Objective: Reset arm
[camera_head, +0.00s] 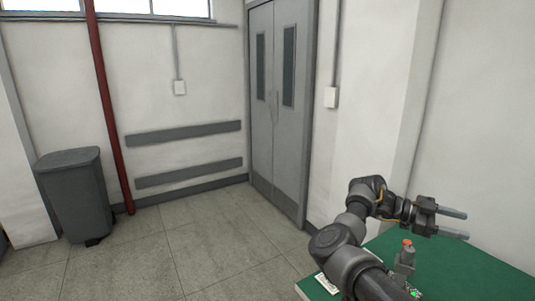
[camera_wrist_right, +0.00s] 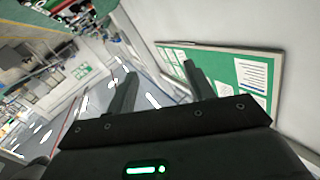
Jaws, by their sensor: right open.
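My right arm comes in from the bottom of the head view and reaches over a green-topped table (camera_head: 460,272). My right gripper (camera_head: 460,225) is open, with its two fingers apart and pointing right, above the table. The right wrist view shows the same two fingers (camera_wrist_right: 160,82) with nothing between them. My left gripper is not in view.
A small grey device with an orange-red top (camera_head: 406,256) stands on the table close to my right arm. A grey bin (camera_head: 75,195) stands by the left wall. Grey double doors (camera_head: 277,110) are at the back. The tiled floor (camera_head: 190,250) is clear. A green notice board (camera_wrist_right: 220,75) shows in the wrist view.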

